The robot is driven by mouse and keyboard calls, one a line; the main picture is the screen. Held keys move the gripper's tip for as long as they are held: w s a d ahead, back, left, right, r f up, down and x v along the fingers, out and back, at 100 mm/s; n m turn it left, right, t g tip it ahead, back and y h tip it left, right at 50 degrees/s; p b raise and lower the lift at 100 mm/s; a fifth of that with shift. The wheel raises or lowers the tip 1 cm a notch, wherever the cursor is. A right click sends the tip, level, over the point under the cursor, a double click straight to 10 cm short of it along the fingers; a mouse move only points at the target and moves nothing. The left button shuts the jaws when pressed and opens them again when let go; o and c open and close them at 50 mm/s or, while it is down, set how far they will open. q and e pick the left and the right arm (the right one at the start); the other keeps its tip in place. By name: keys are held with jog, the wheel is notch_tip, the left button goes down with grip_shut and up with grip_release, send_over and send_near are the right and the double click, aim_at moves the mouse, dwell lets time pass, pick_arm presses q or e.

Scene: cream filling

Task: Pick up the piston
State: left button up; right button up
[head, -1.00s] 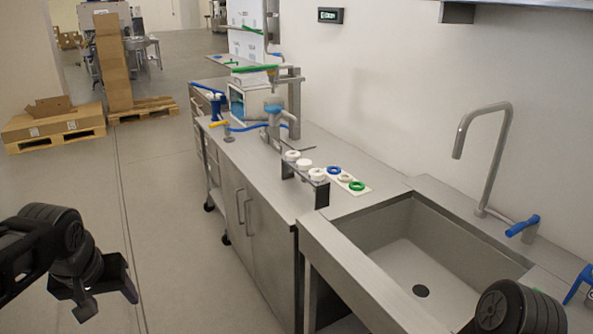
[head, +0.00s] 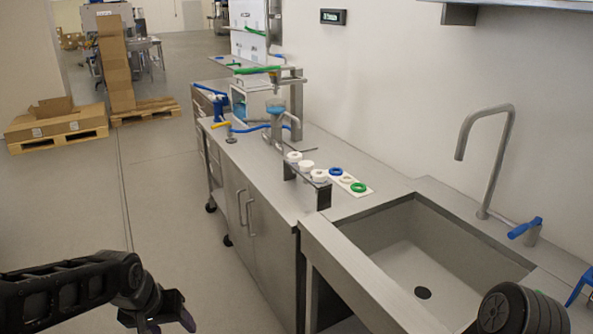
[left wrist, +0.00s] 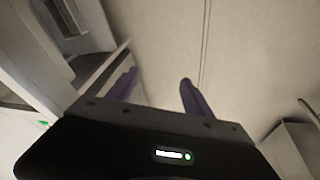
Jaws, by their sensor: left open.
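Several white capped cylinders (head: 306,166) sit in a row on a dark raised rack (head: 323,195) on the steel counter. I cannot tell for sure which part is the piston; it may be one of these white pieces. My left gripper (head: 157,321) is low at the left, over the floor and well apart from the counter. It is open and empty. Its two purple-grey fingers stand apart in the left wrist view (left wrist: 155,92). Of my right arm only a black link shows at the lower right; its gripper is out of view.
A white plate with a blue ring (head: 336,171), a white ring and a green ring (head: 358,187) lies beside the rack. A filling machine (head: 274,115) stands farther back. A sink (head: 440,250) with a tall tap (head: 483,150) is at right. Floor left of the cabinets is clear.

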pick_arm(q)
jog(key=s+d+f+g+h, duration=0.1)
jog(key=d+f, duration=0.4)
jog(key=f, duration=0.2)
jog(key=s+d+f+h, duration=0.1)
jog(key=s+d+f, duration=0.1)
jog(key=d+f, duration=0.4)
jog(key=s+d+f+g, duration=0.1)
jog(key=s+d+f, duration=0.3)
jog(key=s+f, duration=0.4)
jog(key=s+d+f+g+h, duration=0.1)
jog(key=s+d+f, duration=0.4)
jog(key=s+f, duration=0.3)
jog(key=shift+s+d+f+h, duration=0.2)
jog(key=shift+s+f+h, duration=0.15)
jog(key=shift+f, duration=0.6)
